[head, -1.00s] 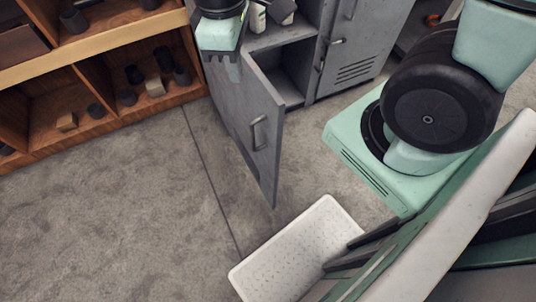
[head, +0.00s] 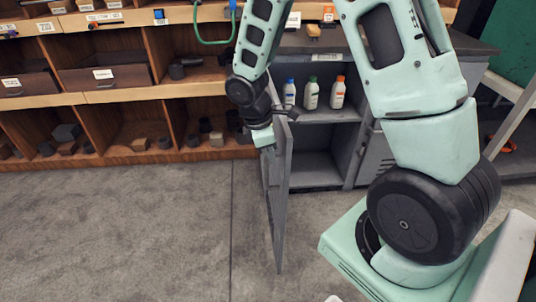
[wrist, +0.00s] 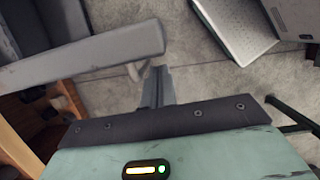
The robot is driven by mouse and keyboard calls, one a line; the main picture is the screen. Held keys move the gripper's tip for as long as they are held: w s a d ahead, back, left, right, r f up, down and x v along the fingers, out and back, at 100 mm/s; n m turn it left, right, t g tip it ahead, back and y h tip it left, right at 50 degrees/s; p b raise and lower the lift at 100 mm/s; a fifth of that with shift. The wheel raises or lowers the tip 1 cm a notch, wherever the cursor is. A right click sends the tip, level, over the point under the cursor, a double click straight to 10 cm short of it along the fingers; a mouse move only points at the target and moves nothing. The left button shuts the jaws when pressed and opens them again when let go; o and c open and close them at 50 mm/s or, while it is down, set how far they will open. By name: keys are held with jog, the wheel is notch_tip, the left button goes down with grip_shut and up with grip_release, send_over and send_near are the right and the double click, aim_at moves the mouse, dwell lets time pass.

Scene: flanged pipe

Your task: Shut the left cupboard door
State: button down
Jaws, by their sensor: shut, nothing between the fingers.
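The left cupboard door (head: 279,205) is grey and stands wide open, seen almost edge-on and jutting out over the floor. The grey cupboard (head: 345,115) behind it shows an open inside with a shelf. My gripper (head: 266,150) is at the upper left side of the door, close to its top; I cannot tell whether it touches. In the wrist view my shut, empty fingers (wrist: 156,86) point down beside a grey slab, which looks like the door's top edge (wrist: 90,52). The door's handle is not clear from here.
Several bottles (head: 311,93) stand on the cupboard shelf. Wooden shelving (head: 120,122) with dark parts and blocks runs along the left, close to the door.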

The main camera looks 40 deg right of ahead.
aim_at(266, 177)
jog(key=b+x, duration=0.1)
jog(key=x, duration=0.5)
jog(key=shift+s+d+f, duration=0.1)
